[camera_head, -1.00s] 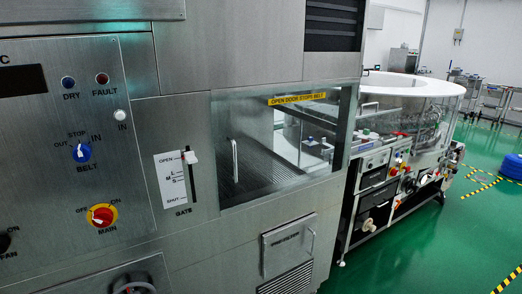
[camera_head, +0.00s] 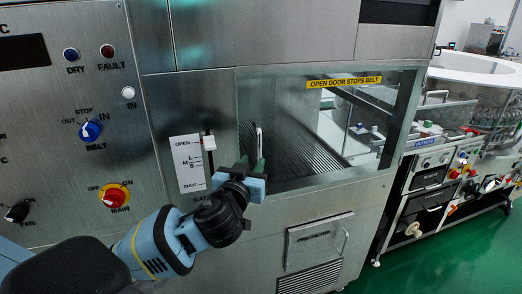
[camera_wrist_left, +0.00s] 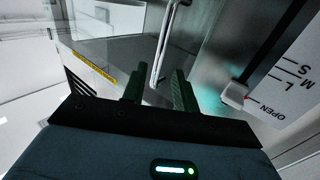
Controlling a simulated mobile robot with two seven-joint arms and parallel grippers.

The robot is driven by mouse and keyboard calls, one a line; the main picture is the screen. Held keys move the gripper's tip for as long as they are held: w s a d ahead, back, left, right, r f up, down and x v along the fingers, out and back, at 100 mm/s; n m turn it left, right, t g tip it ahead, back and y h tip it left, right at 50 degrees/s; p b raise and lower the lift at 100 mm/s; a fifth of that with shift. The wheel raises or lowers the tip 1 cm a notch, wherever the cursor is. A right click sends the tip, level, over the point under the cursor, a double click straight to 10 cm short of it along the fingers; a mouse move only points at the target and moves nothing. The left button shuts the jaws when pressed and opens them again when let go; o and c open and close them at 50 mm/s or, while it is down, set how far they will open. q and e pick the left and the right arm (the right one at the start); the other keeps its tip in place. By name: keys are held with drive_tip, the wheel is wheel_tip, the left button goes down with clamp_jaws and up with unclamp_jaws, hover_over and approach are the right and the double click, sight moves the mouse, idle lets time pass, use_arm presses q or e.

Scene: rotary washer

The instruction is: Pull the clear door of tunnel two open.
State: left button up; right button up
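The clear door (camera_head: 300,110) is a glass panel in the steel machine front, with a ribbed belt visible behind it. It looks shut. Its upright pale bar handle (camera_head: 259,138) is near the panel's left edge. My left gripper (camera_head: 252,163) is in front of the handle's lower part, with its fingers pointing towards the glass. In the left wrist view, the two green fingers (camera_wrist_left: 158,92) are apart, and the handle (camera_wrist_left: 161,45) lies ahead in line with the gap between them. Whether the handle is between the fingertips is unclear. My right gripper is out of view.
A gate slider (camera_head: 209,142) with a white scale plate is just left of the door. The control panel with the blue belt knob (camera_head: 90,132) and red main switch (camera_head: 115,196) is further left. A prefilter hatch (camera_head: 318,240) is below. Green floor is open at right.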

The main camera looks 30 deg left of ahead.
sight(259, 152)
use_arm(q)
drive_tip(key=shift+x, duration=3.55)
drive_tip(key=shift+d, duration=0.1)
clamp_jaws()
